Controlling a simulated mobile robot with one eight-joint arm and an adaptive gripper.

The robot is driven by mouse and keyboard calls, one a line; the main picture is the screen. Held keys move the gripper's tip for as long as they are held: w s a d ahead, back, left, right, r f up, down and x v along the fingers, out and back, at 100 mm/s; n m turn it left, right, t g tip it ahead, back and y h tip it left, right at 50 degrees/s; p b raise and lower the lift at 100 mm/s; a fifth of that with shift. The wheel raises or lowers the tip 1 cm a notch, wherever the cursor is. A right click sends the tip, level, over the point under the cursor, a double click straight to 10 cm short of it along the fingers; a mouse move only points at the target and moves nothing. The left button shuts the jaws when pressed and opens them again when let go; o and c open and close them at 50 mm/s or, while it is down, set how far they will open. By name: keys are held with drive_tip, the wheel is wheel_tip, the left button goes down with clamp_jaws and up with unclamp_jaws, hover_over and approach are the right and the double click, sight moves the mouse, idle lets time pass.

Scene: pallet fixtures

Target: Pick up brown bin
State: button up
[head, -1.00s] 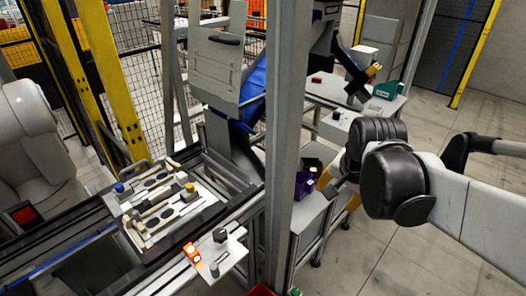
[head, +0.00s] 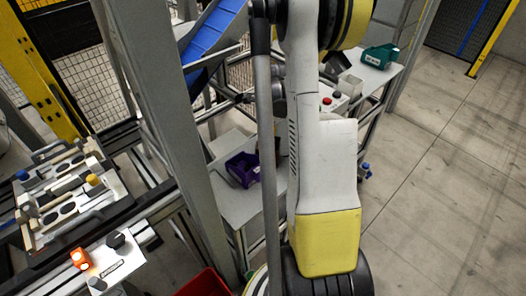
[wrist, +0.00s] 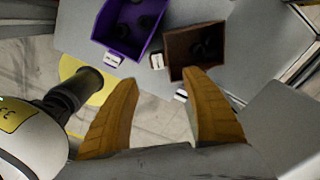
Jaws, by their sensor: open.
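The brown bin (wrist: 188,62) is in the upper middle of the wrist view, on a grey surface, with dark round parts inside and a white label on its left side. My gripper (wrist: 160,77) is open and empty, its two tan fingers pointing toward the bin. The right fingertip appears beside or over the bin's near edge; I cannot tell if they touch. In the head view my arm hides the gripper and most or all of the brown bin.
A purple bin (wrist: 128,22) sits left of the brown one; it also shows in the head view (head: 242,169) on a grey table. A grey post (head: 170,130) stands left of my arm. A teal bin (head: 380,56) is at the back right. Open floor lies at right.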

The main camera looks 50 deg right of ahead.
wheel_tip(320, 180, down, 9)
drive_tip(key=b, duration=0.4)
drive_tip(key=shift+r, duration=0.3)
clamp_jaws()
